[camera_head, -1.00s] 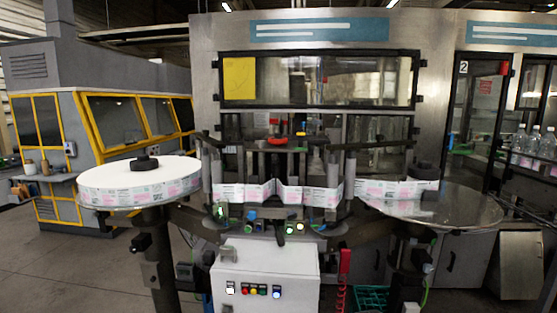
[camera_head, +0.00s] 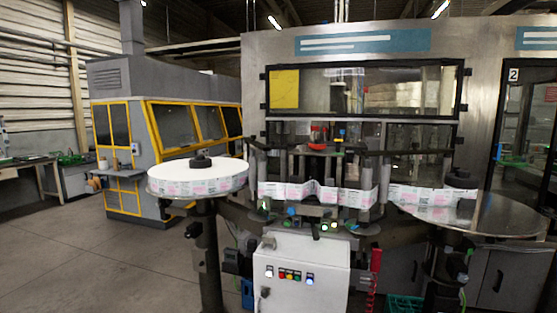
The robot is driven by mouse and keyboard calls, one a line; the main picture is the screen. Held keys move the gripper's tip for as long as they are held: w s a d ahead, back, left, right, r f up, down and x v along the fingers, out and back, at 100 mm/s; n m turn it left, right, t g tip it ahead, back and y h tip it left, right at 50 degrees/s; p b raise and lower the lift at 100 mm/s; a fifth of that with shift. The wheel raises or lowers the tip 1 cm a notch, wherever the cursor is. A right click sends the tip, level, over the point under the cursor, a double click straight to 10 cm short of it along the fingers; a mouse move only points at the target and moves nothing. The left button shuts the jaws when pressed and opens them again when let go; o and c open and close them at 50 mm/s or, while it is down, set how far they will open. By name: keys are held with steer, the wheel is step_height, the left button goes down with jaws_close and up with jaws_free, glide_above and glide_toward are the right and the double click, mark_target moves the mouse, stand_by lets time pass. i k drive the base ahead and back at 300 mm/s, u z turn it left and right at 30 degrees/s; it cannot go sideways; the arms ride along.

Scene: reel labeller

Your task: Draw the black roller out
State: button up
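The labelling machine (camera_head: 365,43) stands ahead, with a label web (camera_head: 315,194) running across its front between two reels. Several dark upright rollers or posts stand along the web, among them one at the left (camera_head: 254,165) and one at the right (camera_head: 378,172). A black hub (camera_head: 200,162) sits on top of the white left reel (camera_head: 170,173), and another black hub (camera_head: 460,179) sits at the right turntable (camera_head: 490,212). I cannot tell which of these is the black roller. My gripper is not in view.
A white control box (camera_head: 305,265) with coloured buttons juts out below the web. A red coiled cord (camera_head: 374,270) hangs beside it. A yellow-framed grey machine (camera_head: 165,120) stands at the left. The grey floor (camera_head: 100,270) at front left is clear.

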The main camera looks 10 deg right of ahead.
mark_target(314, 176)
steer(key=u, duration=0.4)
steer(key=i, duration=0.9)
steer(key=z, duration=0.4)
steer(key=i, duration=0.75)
steer(key=z, duration=0.55)
